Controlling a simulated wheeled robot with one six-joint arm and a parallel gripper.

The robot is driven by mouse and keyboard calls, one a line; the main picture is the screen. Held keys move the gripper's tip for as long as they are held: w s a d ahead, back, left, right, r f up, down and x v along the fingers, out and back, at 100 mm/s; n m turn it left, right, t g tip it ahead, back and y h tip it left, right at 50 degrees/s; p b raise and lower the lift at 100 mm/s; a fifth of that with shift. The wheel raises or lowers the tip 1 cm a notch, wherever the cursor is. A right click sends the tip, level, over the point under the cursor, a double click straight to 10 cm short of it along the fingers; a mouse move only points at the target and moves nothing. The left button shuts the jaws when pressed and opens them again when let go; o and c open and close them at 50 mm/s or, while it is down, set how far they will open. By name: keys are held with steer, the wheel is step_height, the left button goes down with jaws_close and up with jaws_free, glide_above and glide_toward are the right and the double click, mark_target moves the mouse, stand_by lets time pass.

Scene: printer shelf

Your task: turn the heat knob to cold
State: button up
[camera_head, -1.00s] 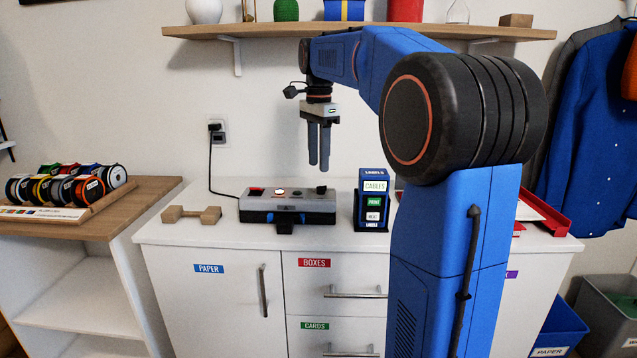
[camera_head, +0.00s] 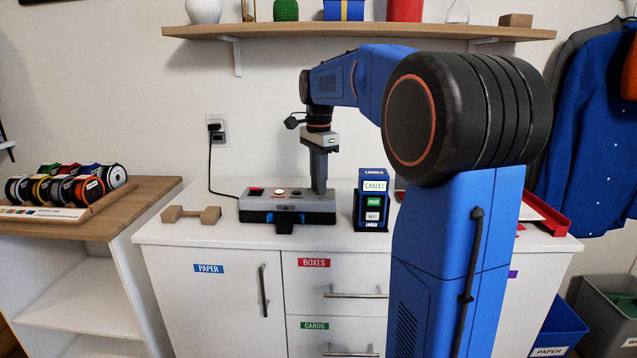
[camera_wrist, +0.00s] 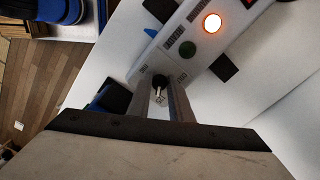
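The heat knob (camera_wrist: 160,82) is small and dark, with a pale mark below it in the wrist view. It sits at the right end of the grey and black machine (camera_head: 287,207), which lies on the white cabinet top. My gripper (camera_head: 319,190) points straight down at this end of the machine. In the wrist view my gripper (camera_wrist: 161,85) has one finger on each side of the knob. The fingers are apart, and I see no clear grip on it. In the head view the fingers hide the knob.
A blue label holder (camera_head: 371,200) stands close to the right. A tan block piece (camera_head: 191,215) lies to the left. A wooden shelf (camera_head: 400,31) hangs above the arm.

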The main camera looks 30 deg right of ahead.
jaws_close()
steer(key=n, duration=0.3)
steer(key=shift+s, duration=0.1)
steer(key=n, duration=0.3)
steer(key=shift+s+n, duration=0.1)
steer(key=shift+n, duration=0.3)
steer(key=n, duration=0.6)
steer(key=shift+s+d, duration=0.1)
steer(key=shift+d, duration=0.1)
steer(key=n, duration=0.5)
steer(key=shift+d+n, duration=0.15)
steer(key=shift+n, duration=0.15)
steer(key=shift+d+n, duration=0.15)
steer(key=shift+n, duration=2.45)
steer(key=o, duration=0.9)
jaws_free()
steer(key=shift+c, duration=0.2)
